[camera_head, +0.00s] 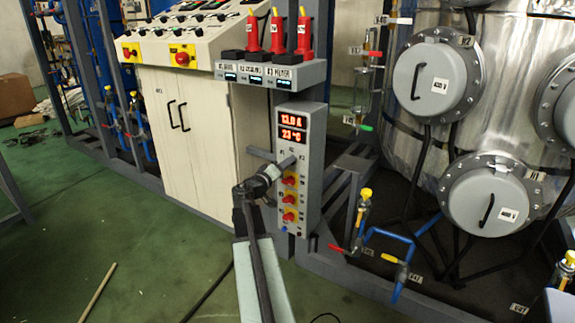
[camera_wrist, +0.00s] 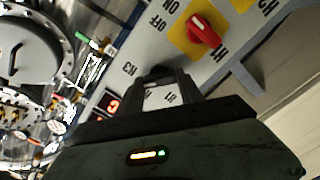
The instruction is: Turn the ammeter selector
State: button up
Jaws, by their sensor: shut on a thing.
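The ammeter panel (camera_head: 314,160) is a tall grey box with red displays reading about 13.0 A and 23 °C; one display shows in the wrist view (camera_wrist: 113,105). My gripper (camera_head: 283,163) is at the panel's front, just below the displays and above the red knobs. In the wrist view, my gripper's dark fingers (camera_wrist: 165,84) close in over the panel face around a label that seems to read I1. The ammeter selector lies between the fingers and is largely hidden by them, so its pointing direction cannot be told.
Red knobs on yellow plates (camera_head: 289,198) sit directly below my gripper; one shows close by in the wrist view (camera_wrist: 204,30). A shelf with red-topped devices (camera_head: 270,72) overhangs above. A white cabinet (camera_head: 180,135) stands left. Blue pipework (camera_head: 393,237) and a metal vessel stand right.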

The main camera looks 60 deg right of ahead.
jog(key=shift+w+a+f+n, duration=0.1)
jog(key=shift+n, duration=1.75)
jog(key=shift+w+a+n, duration=0.1)
jog(key=shift+n, duration=1.75)
jog(key=o, duration=1.4)
jog(key=shift+d, duration=0.1)
